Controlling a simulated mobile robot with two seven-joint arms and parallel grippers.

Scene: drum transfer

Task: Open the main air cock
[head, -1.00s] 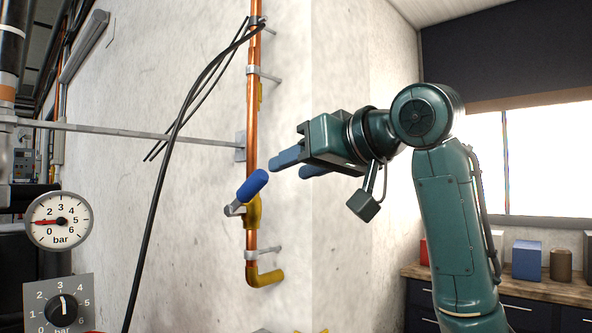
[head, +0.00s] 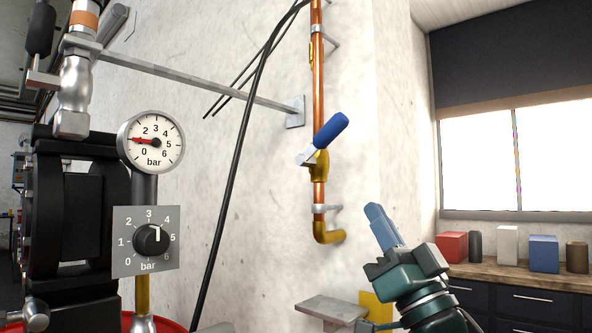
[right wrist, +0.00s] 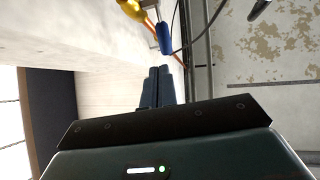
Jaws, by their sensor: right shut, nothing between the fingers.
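The main air cock is a brass valve (head: 320,166) on a vertical copper pipe (head: 318,95) along the pale wall. Its blue lever handle (head: 330,132) slants up to the right across the pipe. My right gripper (head: 372,210) is below and to the right of the handle, apart from it. Its blue-grey fingers point up, shut and empty. In the right wrist view, the shut fingers (right wrist: 159,70) point up toward the blue handle (right wrist: 164,38), with the brass valve (right wrist: 133,9) at the top edge. My left gripper is out of view.
A black cable (head: 240,150) hangs left of the pipe. A small grey shelf (head: 330,309) juts out below the valve. A bench (head: 520,280) with boxes stands at right.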

